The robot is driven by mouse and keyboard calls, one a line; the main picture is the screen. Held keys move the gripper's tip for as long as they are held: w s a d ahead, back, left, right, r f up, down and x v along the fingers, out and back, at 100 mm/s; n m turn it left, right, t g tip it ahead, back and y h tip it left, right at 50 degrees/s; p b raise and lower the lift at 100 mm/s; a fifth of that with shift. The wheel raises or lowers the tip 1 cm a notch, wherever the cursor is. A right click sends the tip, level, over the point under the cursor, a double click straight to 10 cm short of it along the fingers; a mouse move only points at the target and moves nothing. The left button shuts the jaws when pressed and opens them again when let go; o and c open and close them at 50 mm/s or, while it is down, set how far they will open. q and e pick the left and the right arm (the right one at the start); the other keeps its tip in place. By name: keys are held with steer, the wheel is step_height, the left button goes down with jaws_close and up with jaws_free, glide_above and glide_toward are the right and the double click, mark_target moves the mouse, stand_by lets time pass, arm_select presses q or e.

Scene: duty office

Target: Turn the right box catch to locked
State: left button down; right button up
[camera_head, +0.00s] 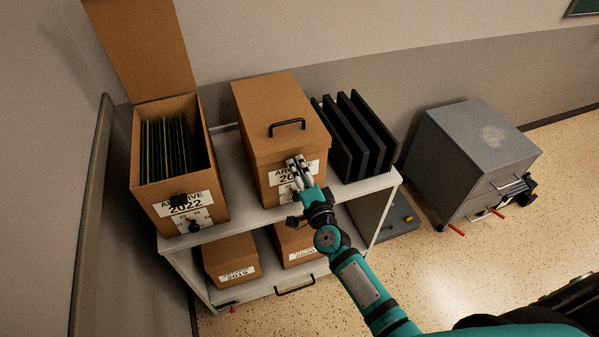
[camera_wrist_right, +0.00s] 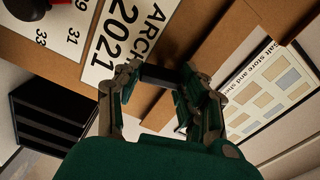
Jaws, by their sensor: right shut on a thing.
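The right box (camera_head: 280,110) is a closed brown archive box with a black lid handle (camera_head: 287,127), standing on the shelf unit. Its front label (camera_wrist_right: 122,38) reads ARCHIVE 2021 in the right wrist view. My right gripper (camera_head: 297,164) is at the upper front of this box. In the right wrist view its fingers are shut on the dark catch (camera_wrist_right: 160,76) beside the label. In the head view the gripper hides the catch, and I cannot tell its exact turn. My left gripper is not in view.
An open archive box (camera_head: 182,213) labelled 2022 stands left, its lid raised. Black upright folders (camera_head: 355,135) stand just right of the right box. Smaller boxes (camera_head: 230,257) sit on the lower shelf. A grey cabinet (camera_head: 470,150) stands right, with free floor (camera_head: 480,280) in front.

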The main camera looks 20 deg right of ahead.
steer(key=shift+f+m+b, duration=0.1)
steer(key=shift+m+b, duration=0.2)
steer(key=shift+m, duration=1.1)
steer(key=o, duration=1.2)
steer(key=shift+c, duration=0.2)
steer(key=shift+s, duration=0.1)
steer(key=s, duration=1.2)
steer(key=shift+d, duration=0.25)
